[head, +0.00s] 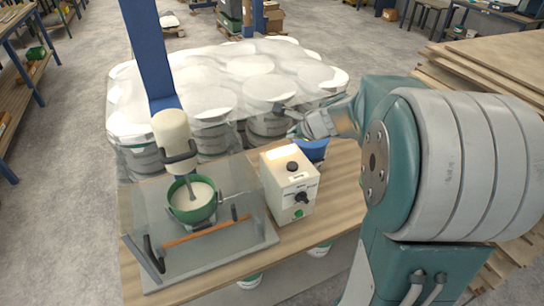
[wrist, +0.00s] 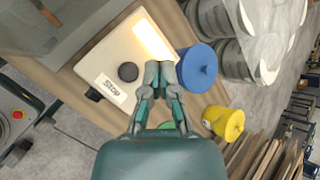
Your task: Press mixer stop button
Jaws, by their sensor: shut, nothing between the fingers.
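The mixer control box (head: 275,183) is a cream box on the wooden bench. A round black button (head: 292,166) sits on its top face, with a black knob (head: 302,197) and a green button (head: 298,213) on its front. In the wrist view the black button (wrist: 128,72) lies beside a label reading "Stop" (wrist: 111,88). My gripper (wrist: 159,68) is shut and empty, its fingertips just right of the black button in that view. I cannot tell its height above the box. In the head view my gripper (head: 299,131) shows behind the box.
The mixer (head: 174,135) stands left of the box over a green bowl (head: 192,214) of white mix, behind a clear guard. A blue container (wrist: 197,68) is beside the box, and a yellow bucket (wrist: 223,122) is farther right. Wrapped white buckets (head: 265,125) stand behind the bench.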

